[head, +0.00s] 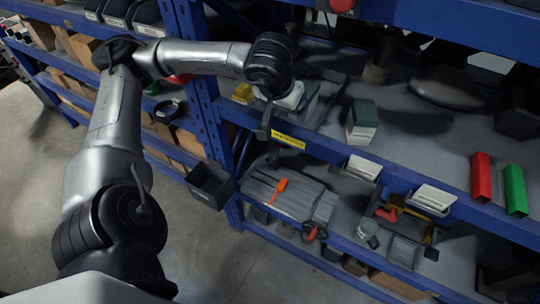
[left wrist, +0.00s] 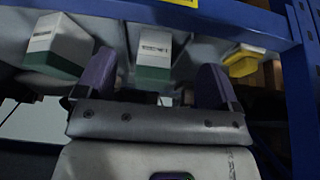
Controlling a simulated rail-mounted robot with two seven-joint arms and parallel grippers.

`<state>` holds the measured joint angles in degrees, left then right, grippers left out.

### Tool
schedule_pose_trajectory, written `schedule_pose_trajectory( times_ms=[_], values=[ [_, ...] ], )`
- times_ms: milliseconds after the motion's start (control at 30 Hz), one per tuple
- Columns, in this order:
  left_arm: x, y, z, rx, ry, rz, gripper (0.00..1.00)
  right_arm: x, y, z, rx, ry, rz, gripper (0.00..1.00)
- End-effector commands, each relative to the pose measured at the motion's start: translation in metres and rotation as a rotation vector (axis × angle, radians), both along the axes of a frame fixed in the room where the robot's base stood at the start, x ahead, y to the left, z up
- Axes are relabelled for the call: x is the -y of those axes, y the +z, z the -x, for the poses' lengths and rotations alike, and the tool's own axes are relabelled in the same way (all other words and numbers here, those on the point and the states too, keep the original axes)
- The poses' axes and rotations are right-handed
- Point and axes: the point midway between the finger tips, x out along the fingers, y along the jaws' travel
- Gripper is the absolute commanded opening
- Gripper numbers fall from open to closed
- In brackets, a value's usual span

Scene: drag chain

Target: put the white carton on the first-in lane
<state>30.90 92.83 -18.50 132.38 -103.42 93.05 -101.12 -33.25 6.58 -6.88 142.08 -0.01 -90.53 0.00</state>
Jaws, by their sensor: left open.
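A white carton with a green end (left wrist: 155,42) shows in the left wrist view, between the two purple fingers of my left gripper (left wrist: 157,84). The fingers are apart and stand on either side of it; whether they touch it I cannot tell. In the head view my left gripper (head: 280,108) is at the upper shelf, over its front edge, and partly hides a green-topped carton (head: 308,95). A second white carton with a green top (head: 362,122) stands to the right, apart from the gripper; it also shows in the left wrist view (left wrist: 58,45). My right gripper is not in view.
A yellow block (head: 242,92) stands left of the gripper. A yellow label (head: 288,138) is on the shelf's front edge. A blue upright (head: 207,105) is close on the left. Red (head: 482,177) and green (head: 515,190) blocks stand at the right, with bare shelf between.

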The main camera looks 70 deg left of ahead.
Motion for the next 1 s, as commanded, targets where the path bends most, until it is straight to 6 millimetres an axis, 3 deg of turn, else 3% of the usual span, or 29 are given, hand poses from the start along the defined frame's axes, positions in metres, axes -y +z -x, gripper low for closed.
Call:
schedule_pose_trajectory(
  times_ms=[67, 167, 333, 400, 500, 633, 733, 800, 833, 933, 1000],
  values=[
    [0.01, -0.007, -0.002, 0.003, -0.008, 0.046, 0.87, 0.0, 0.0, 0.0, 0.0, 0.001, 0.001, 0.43],
    [0.043, -0.028, -0.009, 0.013, -0.028, 0.216, 0.87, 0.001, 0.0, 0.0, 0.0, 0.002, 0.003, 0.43],
    [0.152, -0.065, -0.015, -0.013, 0.02, 0.828, 0.87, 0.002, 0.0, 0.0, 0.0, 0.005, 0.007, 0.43],
    [0.198, -0.064, -0.012, -0.059, 0.104, 1.136, 0.87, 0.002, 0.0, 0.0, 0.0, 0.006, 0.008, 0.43],
    [0.244, -0.05, -0.011, -0.161, 0.288, 1.567, 0.87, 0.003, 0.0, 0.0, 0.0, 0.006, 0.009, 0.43],
    [0.268, -0.027, -0.018, -0.349, 0.634, 2.09, 0.87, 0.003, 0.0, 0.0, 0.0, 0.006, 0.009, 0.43],
    [0.261, -0.021, -0.031, -0.524, 0.982, 2.448, 0.87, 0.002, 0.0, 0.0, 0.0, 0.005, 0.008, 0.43],
    [0.246, -0.028, -0.042, -0.652, 1.268, 2.666, 0.87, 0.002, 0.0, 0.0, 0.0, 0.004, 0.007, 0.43],
    [0.239, -0.035, -0.045, 0.698, -1.379, -2.707, 0.87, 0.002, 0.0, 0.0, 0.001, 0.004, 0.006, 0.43],
    [0.213, -0.073, -0.052, 0.647, -1.379, -2.156, 0.87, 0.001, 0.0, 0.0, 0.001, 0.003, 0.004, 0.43],
    [0.197, -0.111, -0.048, 0.583, -1.345, -1.788, 0.87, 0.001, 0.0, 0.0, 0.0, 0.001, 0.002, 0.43]
  ],
)
